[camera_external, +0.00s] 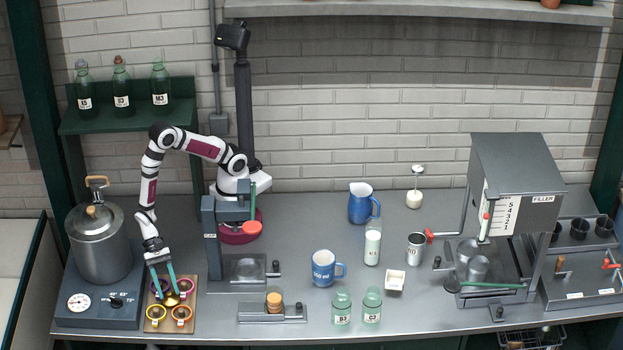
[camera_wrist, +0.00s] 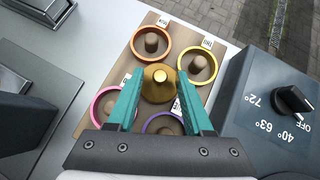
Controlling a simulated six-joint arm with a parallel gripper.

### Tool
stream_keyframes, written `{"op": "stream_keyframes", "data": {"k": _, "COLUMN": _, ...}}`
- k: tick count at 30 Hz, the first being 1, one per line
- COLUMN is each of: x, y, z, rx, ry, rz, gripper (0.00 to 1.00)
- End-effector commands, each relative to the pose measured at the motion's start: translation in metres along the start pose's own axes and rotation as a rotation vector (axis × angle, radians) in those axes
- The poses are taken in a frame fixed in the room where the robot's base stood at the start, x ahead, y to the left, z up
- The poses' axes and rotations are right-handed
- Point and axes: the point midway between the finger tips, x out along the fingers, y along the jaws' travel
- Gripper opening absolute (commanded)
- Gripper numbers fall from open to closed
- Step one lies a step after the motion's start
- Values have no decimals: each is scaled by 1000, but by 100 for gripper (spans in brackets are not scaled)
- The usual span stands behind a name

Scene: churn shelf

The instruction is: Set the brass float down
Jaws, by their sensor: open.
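The brass float (camera_wrist: 159,84) is a round, gold-coloured piece with a small knob on top. In the wrist view it sits between the teal fingertips of my gripper (camera_wrist: 160,95), with the jaws open around it. It is over the middle of a tan board (camera_wrist: 133,72) that carries several coloured rings with brown pegs. I cannot tell whether the float touches the board. In the external view my gripper (camera_external: 166,287) points down over the board (camera_external: 157,325), and the float (camera_external: 171,299) shows small between the fingers.
A heater base with a dial (camera_external: 117,301) and a metal churn (camera_external: 100,245) stand just left of the board. A capping stand (camera_external: 235,268) is to the right. A blue mug (camera_external: 324,268) and bottles stand farther right. The board lies near the front edge of the bench.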

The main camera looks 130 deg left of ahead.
Motion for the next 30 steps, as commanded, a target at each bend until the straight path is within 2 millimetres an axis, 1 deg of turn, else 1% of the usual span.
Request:
{"op": "stream_keyframes", "data": {"k": 2, "x": -4, "y": 0, "z": 2, "rx": 0, "ry": -1, "rz": -2, "gripper": 51}}
{"op": "stream_keyframes", "data": {"k": 5, "x": -21, "y": -1, "z": 2, "rx": -1, "ry": -2, "rz": -4, "gripper": 51}}
{"op": "stream_keyframes", "data": {"k": 12, "x": -86, "y": -2, "z": 2, "rx": 0, "ry": -1, "rz": -7, "gripper": 51}}
{"op": "stream_keyframes", "data": {"k": 16, "x": -111, "y": -1, "z": 2, "rx": 0, "ry": -1, "rz": -5, "gripper": 51}}
{"op": "stream_keyframes", "data": {"k": 17, "x": -115, "y": -1, "z": 2, "rx": -1, "ry": 0, "rz": -4, "gripper": 51}}
{"op": "stream_keyframes", "data": {"k": 20, "x": -121, "y": 0, "z": 2, "rx": 1, "ry": 0, "rz": -1, "gripper": 67}}
{"op": "stream_keyframes", "data": {"k": 21, "x": -122, "y": 0, "z": 1, "rx": 1, "ry": 0, "rz": -1, "gripper": 75}}
{"op": "stream_keyframes", "data": {"k": 22, "x": -122, "y": 0, "z": 1, "rx": 1, "ry": 0, "rz": -1, "gripper": 78}}
{"op": "stream_keyframes", "data": {"k": 30, "x": -122, "y": 0, "z": 2, "rx": 0, "ry": 0, "rz": 0, "gripper": 78}}
